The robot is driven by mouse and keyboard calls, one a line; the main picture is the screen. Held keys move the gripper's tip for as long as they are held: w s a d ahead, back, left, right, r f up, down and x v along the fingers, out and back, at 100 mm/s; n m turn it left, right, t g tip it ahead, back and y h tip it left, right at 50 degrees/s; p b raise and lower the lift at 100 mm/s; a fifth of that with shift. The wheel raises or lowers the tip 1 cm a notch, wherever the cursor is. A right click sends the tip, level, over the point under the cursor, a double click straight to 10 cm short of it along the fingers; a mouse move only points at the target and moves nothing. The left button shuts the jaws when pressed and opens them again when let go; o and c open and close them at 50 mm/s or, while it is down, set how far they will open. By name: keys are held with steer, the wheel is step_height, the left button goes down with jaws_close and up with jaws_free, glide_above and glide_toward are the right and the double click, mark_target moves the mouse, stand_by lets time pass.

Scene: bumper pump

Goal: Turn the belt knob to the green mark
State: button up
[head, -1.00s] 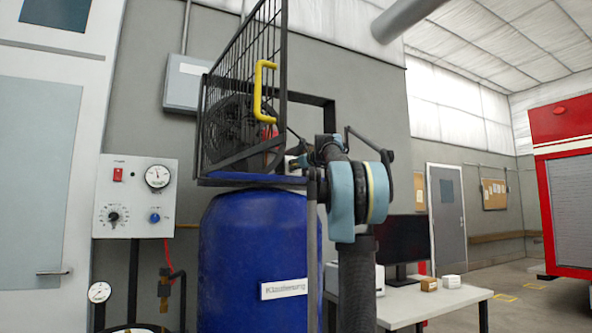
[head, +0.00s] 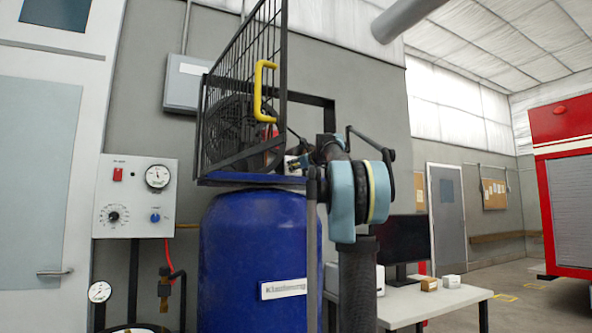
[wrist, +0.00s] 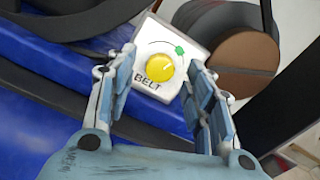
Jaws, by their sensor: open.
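The belt knob (wrist: 160,69) is a round yellow knob on a small white plate (wrist: 143,96) lettered BELT, in the wrist view. A green mark (wrist: 179,50) lies up and right of the knob, at the end of a thin dark arc. The knob's pointer direction is too small to tell. My gripper (wrist: 160,58) is open, with one blue-grey finger on each side of the knob; I cannot tell whether they touch it. In the head view my gripper (head: 298,163) is small and partly hidden by my arm, in front of the caged machine. The knob cannot be made out there.
A black wire guard (head: 238,100) with a yellow handle (head: 259,92) stands raised above the blue tank (head: 250,245). In the wrist view a brown round part (wrist: 236,60) sits close to the plate's right. A gauge panel (head: 136,196) hangs at left; a white table (head: 425,303) stands at right.

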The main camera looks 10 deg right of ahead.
steer(key=v, duration=1.1)
stand_by(0.3)
